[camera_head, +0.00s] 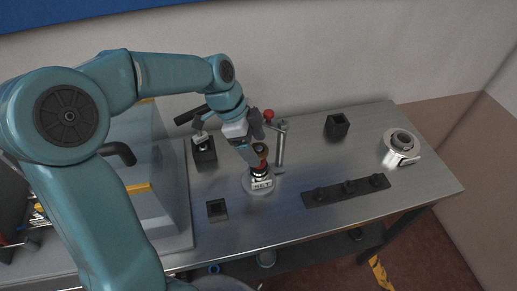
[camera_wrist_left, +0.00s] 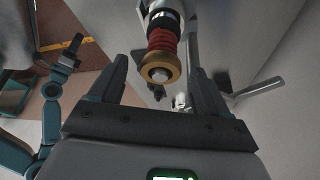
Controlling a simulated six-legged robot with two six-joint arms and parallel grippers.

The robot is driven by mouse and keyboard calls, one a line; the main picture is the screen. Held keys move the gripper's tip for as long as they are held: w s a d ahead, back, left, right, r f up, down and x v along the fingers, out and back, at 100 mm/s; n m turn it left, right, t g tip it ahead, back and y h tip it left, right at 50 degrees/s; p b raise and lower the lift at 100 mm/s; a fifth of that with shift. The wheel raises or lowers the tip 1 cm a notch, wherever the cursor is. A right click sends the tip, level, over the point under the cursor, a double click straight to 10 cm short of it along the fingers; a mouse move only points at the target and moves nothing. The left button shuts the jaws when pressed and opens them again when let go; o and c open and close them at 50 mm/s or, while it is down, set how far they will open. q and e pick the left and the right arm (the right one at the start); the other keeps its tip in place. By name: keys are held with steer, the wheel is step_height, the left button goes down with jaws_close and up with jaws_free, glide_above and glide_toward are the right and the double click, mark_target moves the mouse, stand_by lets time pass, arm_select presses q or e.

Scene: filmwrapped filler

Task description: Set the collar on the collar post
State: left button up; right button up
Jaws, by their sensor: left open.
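A slim upright stack (camera_head: 261,168) with red and black bands stands on a round base labelled SET (camera_head: 262,184). In the left wrist view its red ribbed part (camera_wrist_left: 161,40) carries a brass ring (camera_wrist_left: 158,68) around a grey bolt-like end. I cannot tell for sure which part is the collar and which the post. My left gripper (camera_head: 256,150) is open at the stack's upper end; its fingers (camera_wrist_left: 158,78) lie either side of the brass ring, with visible gaps. A teal arm with a dark end (camera_wrist_left: 66,56), apparently my right, shows in the wrist view; its jaws are unclear.
A grey lever post (camera_head: 281,147) and red knob (camera_head: 268,114) stand close behind the stack. A silver ring fixture (camera_head: 401,141) is far right. A black pegged strip (camera_head: 346,189), black box (camera_head: 337,126), black block (camera_head: 204,154) and small square holder (camera_head: 217,209) surround bare metal tabletop.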

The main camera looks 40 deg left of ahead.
arm_select(q)
steer(key=shift+w, duration=0.15)
steer(key=c, duration=1.2)
